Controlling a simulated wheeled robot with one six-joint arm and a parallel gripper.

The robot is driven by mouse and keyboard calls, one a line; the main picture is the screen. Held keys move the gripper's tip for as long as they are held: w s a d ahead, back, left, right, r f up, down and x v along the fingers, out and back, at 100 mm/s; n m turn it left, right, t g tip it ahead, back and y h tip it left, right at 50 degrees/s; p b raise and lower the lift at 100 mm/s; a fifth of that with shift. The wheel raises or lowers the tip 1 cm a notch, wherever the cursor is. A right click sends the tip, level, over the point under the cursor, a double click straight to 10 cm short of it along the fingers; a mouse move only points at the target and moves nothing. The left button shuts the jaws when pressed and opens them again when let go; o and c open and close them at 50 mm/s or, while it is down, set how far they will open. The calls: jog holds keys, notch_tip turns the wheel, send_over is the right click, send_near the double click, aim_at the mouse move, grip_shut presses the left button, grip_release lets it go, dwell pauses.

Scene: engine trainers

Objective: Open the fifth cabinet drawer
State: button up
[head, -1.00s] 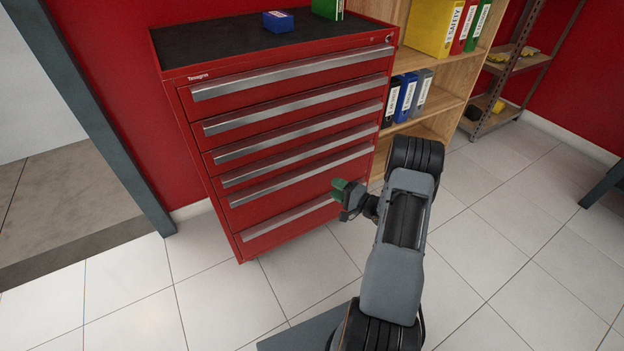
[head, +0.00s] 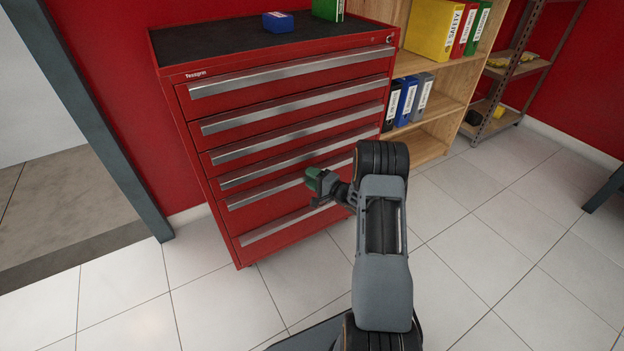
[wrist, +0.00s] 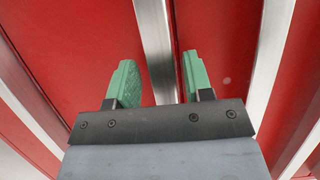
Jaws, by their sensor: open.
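The red cabinet (head: 215,215) has a stack of drawers with long silver handles, and all of them look closed. The fifth drawer's handle (head: 262,192) is second from the bottom, and its right part is hidden behind my gripper (head: 316,183). My gripper has green fingers and is open and empty in front of the cabinet, near that handle. In the wrist view, a silver handle bar (wrist: 153,45) runs between the two spread fingers of my gripper (wrist: 158,62). I cannot tell whether the fingertips reach around the bar or stop short of it.
The sixth drawer's handle (head: 275,227) is just below. A blue box (head: 278,21) sits on the cabinet's black top. A wooden shelf with binders (head: 407,98) stands to the right. A grey door frame (head: 95,125) is at the left. The tiled floor (head: 215,310) in front is clear.

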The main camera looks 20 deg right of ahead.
grip_shut()
dwell(0.3)
jog(key=shift+s+f, duration=0.1)
jog(key=shift+s, duration=0.05)
